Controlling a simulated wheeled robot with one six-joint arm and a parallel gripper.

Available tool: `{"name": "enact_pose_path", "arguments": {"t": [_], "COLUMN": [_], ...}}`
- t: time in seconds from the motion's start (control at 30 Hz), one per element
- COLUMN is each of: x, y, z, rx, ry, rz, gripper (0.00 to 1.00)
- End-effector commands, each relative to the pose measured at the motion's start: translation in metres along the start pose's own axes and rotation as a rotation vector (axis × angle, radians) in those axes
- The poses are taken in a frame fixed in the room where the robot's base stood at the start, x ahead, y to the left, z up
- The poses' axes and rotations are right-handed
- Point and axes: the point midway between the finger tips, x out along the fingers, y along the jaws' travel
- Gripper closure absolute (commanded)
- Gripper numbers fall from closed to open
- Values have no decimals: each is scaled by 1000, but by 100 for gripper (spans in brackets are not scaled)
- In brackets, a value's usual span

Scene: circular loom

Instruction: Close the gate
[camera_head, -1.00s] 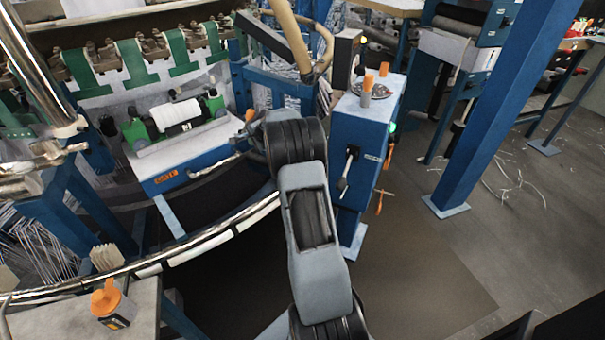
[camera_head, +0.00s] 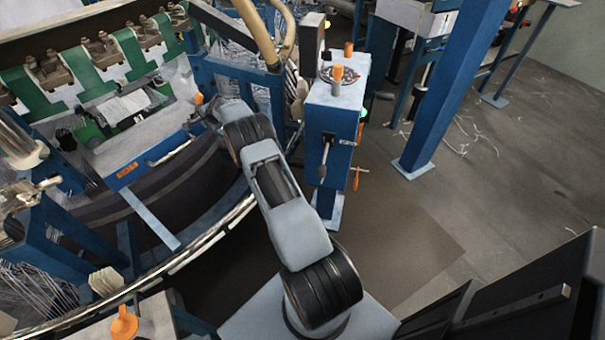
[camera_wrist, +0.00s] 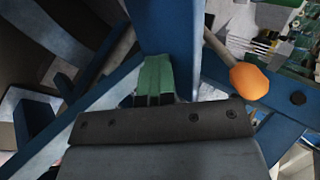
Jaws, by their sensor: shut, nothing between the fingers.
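My gripper (camera_head: 203,112) is at the loom's blue frame, left of the blue control post, in the head view. Its fingers are mostly hidden by the wrist there. In the wrist view its green fingertips (camera_wrist: 153,82) are together and empty, in front of a blue upright bar (camera_wrist: 168,35). An orange knob (camera_wrist: 250,80) on a rod is right of the fingertips, apart from them; an orange knob (camera_head: 198,99) also shows beside my gripper in the head view. I cannot tell for sure which blue framed part is the gate, or whether the fingers touch it.
The blue control post (camera_head: 328,130) with a lever stands close right of my arm. A curved chrome rail (camera_head: 190,250) runs below the arm. A blue column (camera_head: 450,95) stands farther right. Dark floor (camera_head: 390,235) is free between post and column.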

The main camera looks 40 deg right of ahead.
Motion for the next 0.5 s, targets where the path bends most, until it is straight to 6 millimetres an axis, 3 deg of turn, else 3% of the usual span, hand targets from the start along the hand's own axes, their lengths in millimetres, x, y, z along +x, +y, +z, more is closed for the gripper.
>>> {"name": "enact_pose_path", "arguments": {"t": [0.5], "x": [0], "y": [-8], "z": [7], "rx": [-6], "ry": [-1], "rz": [-17], "gripper": [100]}}
